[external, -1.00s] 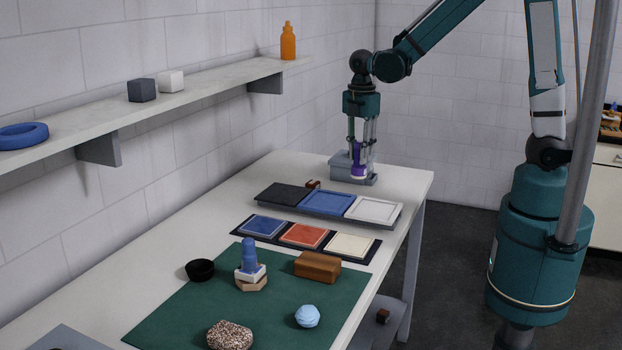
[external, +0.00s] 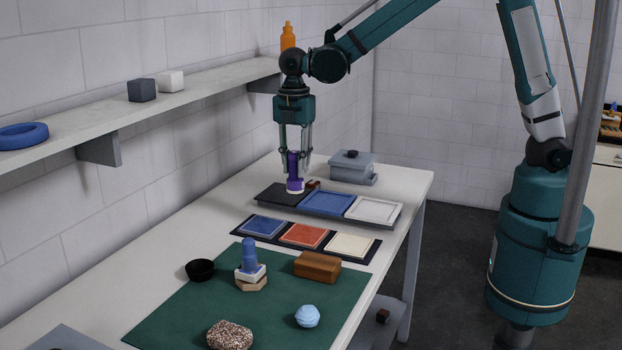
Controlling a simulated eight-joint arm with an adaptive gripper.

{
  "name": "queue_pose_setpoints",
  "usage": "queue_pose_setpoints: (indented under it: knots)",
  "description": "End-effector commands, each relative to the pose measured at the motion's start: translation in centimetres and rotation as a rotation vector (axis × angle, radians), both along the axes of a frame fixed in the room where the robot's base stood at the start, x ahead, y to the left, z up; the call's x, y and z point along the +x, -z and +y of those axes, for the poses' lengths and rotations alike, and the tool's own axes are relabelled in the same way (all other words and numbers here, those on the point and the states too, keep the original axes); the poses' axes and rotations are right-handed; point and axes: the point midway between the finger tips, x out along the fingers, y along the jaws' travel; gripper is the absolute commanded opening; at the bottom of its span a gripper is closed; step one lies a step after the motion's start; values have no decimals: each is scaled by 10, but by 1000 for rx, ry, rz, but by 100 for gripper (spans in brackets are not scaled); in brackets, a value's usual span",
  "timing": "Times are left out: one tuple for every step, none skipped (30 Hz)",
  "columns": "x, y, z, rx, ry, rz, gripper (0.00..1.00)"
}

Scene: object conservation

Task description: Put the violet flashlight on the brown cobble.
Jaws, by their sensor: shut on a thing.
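The violet flashlight (external: 295,180) hangs upright between the fingers of my gripper (external: 294,164), its pale end downward. My gripper is shut on it. In the picture it overlaps the dark square of the grey tray; it looks a little above it, though I cannot tell the exact gap. The brown cobble, a speckled brown stone (external: 229,336), lies at the near edge of the green mat, far to the front and left of my gripper. Its top looks bare.
On the green mat (external: 180,305) stand a black bowl (external: 200,270), a blue-and-white stack (external: 250,262), a brown block (external: 318,266) and a light-blue stone (external: 307,316). A panel of coloured squares (external: 303,235) and the grey tray (external: 371,224) lie behind. A grey lidded box (external: 352,170) is at the back.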

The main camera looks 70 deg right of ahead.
Motion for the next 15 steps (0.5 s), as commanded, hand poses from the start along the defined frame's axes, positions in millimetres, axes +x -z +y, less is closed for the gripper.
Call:
queue_pose_setpoints:
  knots:
    - [3, -1, 17, 0, -20, 0, 9]
    - [5, -1, 25, 0, -29, 0, 9]
    - [7, -2, 37, 0, -42, 0, 9]
    - [8, -2, 46, 0, -52, 0, 9]
    - [10, -3, 54, 0, -61, 0, 9]
    - [11, -4, 67, 0, -74, 0, 9]
    - [12, -4, 76, 0, -84, 0, 9]
    - [14, -4, 84, 0, -93, 0, 9]
    - [14, -5, 97, 0, -107, 0, 9]
    - [15, -5, 105, 0, -116, 0, 9]
    - [15, -6, 114, 0, -126, 0, 9]
    - [16, -6, 127, 0, -139, 0, 9]
    - [16, -7, 136, 0, -148, 0, 9]
    - [16, -7, 145, 0, -158, 0, 9]
    - [16, -8, 158, 0, -171, 0, 9]
